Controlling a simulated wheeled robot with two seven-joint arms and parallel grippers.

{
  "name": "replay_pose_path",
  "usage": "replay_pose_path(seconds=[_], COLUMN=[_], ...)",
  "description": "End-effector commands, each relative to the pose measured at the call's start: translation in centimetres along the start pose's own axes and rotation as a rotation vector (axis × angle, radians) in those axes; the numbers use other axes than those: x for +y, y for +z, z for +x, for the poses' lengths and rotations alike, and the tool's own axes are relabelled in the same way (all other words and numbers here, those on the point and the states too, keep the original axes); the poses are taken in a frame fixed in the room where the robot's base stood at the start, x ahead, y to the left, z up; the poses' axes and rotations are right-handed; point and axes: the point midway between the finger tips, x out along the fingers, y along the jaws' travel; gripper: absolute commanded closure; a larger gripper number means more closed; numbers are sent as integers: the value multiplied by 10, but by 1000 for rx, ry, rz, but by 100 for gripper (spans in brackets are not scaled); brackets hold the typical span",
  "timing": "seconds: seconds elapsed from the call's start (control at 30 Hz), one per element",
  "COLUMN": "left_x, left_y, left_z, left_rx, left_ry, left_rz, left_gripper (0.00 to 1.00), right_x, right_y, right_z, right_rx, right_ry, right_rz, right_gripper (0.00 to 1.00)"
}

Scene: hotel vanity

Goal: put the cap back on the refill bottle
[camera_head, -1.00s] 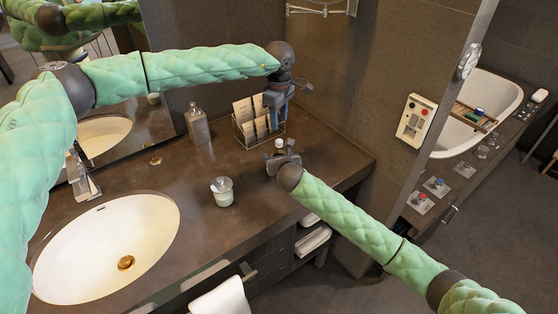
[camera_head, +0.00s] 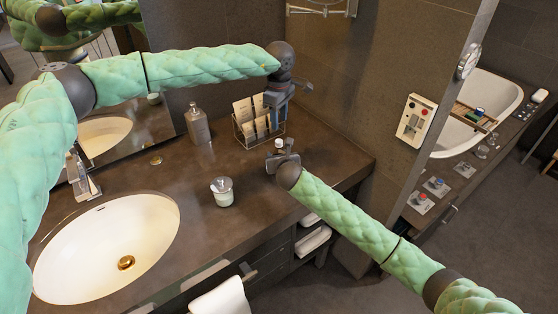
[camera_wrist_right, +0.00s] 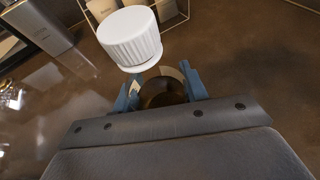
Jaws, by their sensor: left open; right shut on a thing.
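The refill bottle shows in the right wrist view as a dark brown rounded shape (camera_wrist_right: 163,93) between the blue fingers of my right gripper (camera_wrist_right: 162,84). The white ribbed cap (camera_wrist_right: 132,40) shows at the bottle's top, above the fingers; I cannot tell whether it is tight. In the head view the cap (camera_head: 279,142) is a small white spot above my right gripper (camera_head: 282,160), which is shut on the bottle near the counter's right end. My left gripper (camera_head: 277,100) is open and empty, above and behind the bottle, in front of the card rack.
A wire rack with cards (camera_head: 246,124) and a grey dispenser (camera_head: 197,124) stand at the back. A lidded jar (camera_head: 222,191) stands left of my right gripper. The sink (camera_head: 90,245) and tap (camera_head: 82,183) are further left. The counter between jar and rack is clear.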

Motion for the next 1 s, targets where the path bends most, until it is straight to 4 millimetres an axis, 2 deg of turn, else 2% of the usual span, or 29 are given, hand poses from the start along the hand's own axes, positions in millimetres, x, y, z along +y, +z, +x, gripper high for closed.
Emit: replay_pose_path(seconds=[0.27,1.0], left_x=[1,1], left_y=[4,6], left_z=[0,0], left_rx=[-2,-2], left_ry=[0,0], left_rz=[-288,-1355], left_gripper=[59,59], right_x=[0,0], right_y=[0,0], right_z=[0,0], right_rx=[0,0], right_ry=[0,0], right_rz=[0,0], right_gripper=[100,100])
